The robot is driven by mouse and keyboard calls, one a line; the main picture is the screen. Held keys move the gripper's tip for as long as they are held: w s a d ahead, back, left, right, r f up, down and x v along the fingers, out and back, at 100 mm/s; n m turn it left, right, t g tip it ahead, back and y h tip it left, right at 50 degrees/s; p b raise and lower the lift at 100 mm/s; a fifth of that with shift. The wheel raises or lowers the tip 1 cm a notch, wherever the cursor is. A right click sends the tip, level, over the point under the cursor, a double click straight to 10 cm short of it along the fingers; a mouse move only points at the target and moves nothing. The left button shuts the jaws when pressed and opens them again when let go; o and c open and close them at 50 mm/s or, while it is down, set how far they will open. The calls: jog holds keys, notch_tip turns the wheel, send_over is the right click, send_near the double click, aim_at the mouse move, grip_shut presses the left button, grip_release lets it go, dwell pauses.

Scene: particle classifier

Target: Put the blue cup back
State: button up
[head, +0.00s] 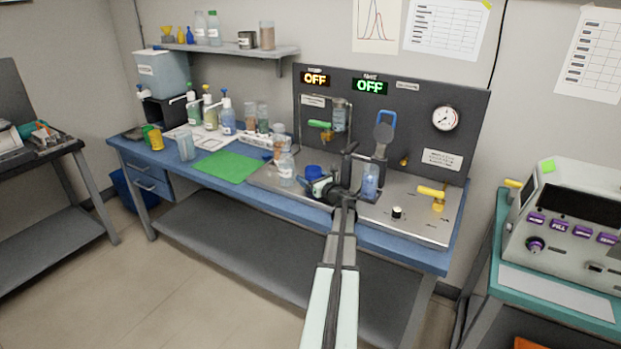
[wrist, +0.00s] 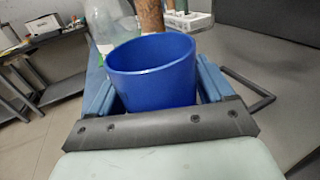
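The blue cup (head: 314,171) is near the middle of the bench, at the steel plate of the dark panel rig. In the wrist view the blue cup (wrist: 152,72) is upright with its open rim toward me and looks empty. My gripper (head: 322,186) has one blue finger on each side of the cup, and in the wrist view the fingers (wrist: 155,90) sit against its walls. The cup's base is hidden, so I cannot tell whether it touches the plate.
A clear bottle (head: 286,168) stands just left of the cup, and a blue-liquid bottle (head: 370,182) stands to the right. The panel (head: 440,90) rises behind. A green mat (head: 228,166) lies bare on the left, with several bottles behind it.

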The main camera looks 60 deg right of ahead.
jog(key=shift+o, duration=0.9)
jog(key=shift+r, duration=0.15)
jog(key=v, duration=1.2)
